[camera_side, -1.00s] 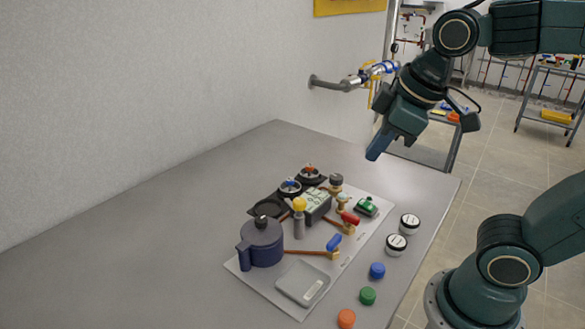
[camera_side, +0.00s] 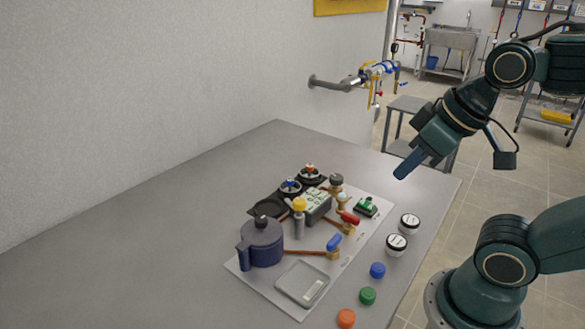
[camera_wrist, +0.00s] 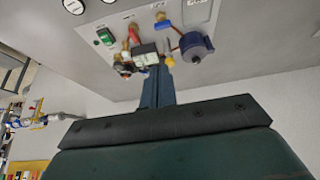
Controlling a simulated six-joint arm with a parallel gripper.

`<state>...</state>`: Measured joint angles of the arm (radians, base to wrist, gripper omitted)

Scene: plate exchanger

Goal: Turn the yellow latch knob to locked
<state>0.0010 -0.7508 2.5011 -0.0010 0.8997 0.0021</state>
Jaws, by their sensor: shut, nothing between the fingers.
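The yellow latch knob (camera_side: 299,204) sits on top of a grey post near the middle of the board in the side view. In the wrist view a small yellow part, likely this knob (camera_wrist: 171,62), shows just beyond my fingertips. Its turn position is too small to read. My gripper (camera_side: 402,174) is shut and empty, high above the far right part of the table, well away from the knob. In the wrist view my gripper (camera_wrist: 158,70) points toward the board.
The white board (camera_side: 262,287) carries a dark blue pot (camera_side: 262,245), red (camera_side: 350,217) and blue (camera_side: 333,242) valve handles and a green switch (camera_side: 365,207). White-lidded jars (camera_side: 409,224) and coloured caps (camera_side: 368,296) stand to its right. The table's left side (camera_side: 130,240) is clear.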

